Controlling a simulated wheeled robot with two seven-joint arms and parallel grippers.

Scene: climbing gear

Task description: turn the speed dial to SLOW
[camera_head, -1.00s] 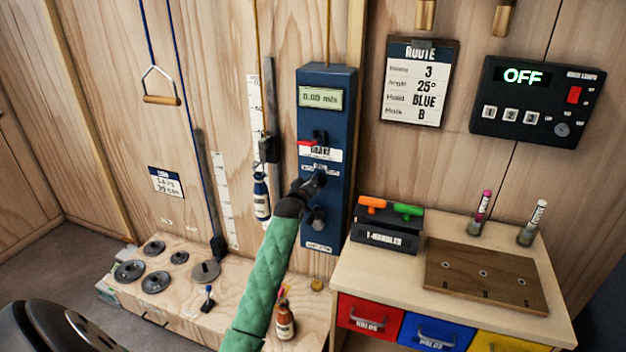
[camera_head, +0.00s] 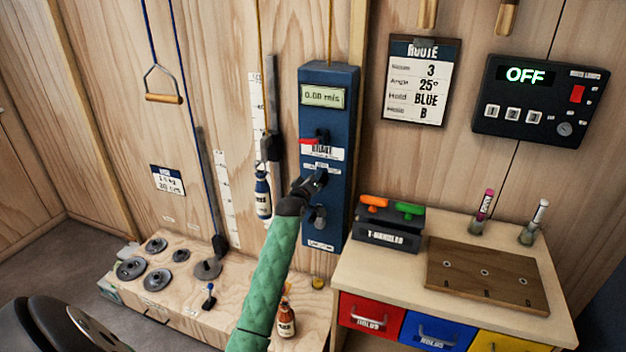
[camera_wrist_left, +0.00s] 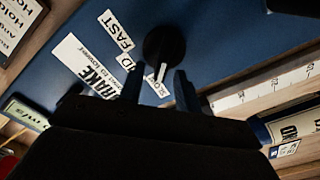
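The dark speed dial (camera_wrist_left: 164,44) is on the blue panel (camera_head: 335,130), among white labels reading FAST, a partly hidden one ending in D, and SLOW (camera_wrist_left: 157,87). Its white pointer mark (camera_wrist_left: 161,72) is on the SLOW side in the left wrist view. My left gripper (camera_head: 317,180) is at the panel's middle and hides most of the dial in the head view. In the left wrist view its fingers (camera_wrist_left: 160,73) are apart, with the pointer mark between them. I cannot tell whether they touch the dial. My right gripper is out of view.
The panel carries a display (camera_head: 323,96) reading 0.00 m/s, a red brake lever (camera_head: 309,141) above my gripper and another knob (camera_head: 318,216) below. A bottle (camera_head: 263,195) hangs to the left. A bench (camera_head: 390,262) with T-handles (camera_head: 392,208) is at right.

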